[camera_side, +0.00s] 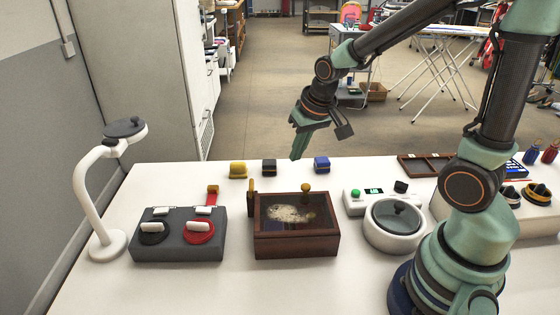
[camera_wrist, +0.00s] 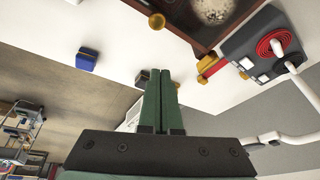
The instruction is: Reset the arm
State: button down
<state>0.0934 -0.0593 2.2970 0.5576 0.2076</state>
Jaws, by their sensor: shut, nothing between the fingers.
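My gripper (camera_side: 297,154) hangs in the air above the back edge of the white table, fingers pointing down. It is shut and empty. In the wrist view its green fingers (camera_wrist: 162,72) lie side by side. Below and around it on the table are a yellow block (camera_side: 238,170), a black block (camera_side: 269,167) and a blue block (camera_side: 321,163). In the wrist view the blue block (camera_wrist: 87,59) is left of the fingers, and the fingers partly hide the black block (camera_wrist: 142,77).
A wooden box with a glass lid (camera_side: 296,225) stands front centre. A grey box with two dials (camera_side: 180,233) and a white lamp (camera_side: 100,190) are at left. A round white pot (camera_side: 393,226) stands at right, near my arm. Bare table (camera_side: 290,285) lies in front.

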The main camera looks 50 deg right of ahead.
jog(key=s+a+r+n+t, duration=0.1)
jog(key=s+a+r+n, duration=0.2)
jog(key=s+r, duration=0.5)
jog(key=shift+s+a+r+t, duration=0.25)
jog(key=shift+s+r+t, duration=0.1)
jog(key=shift+r, duration=0.5)
dwell(0.3)
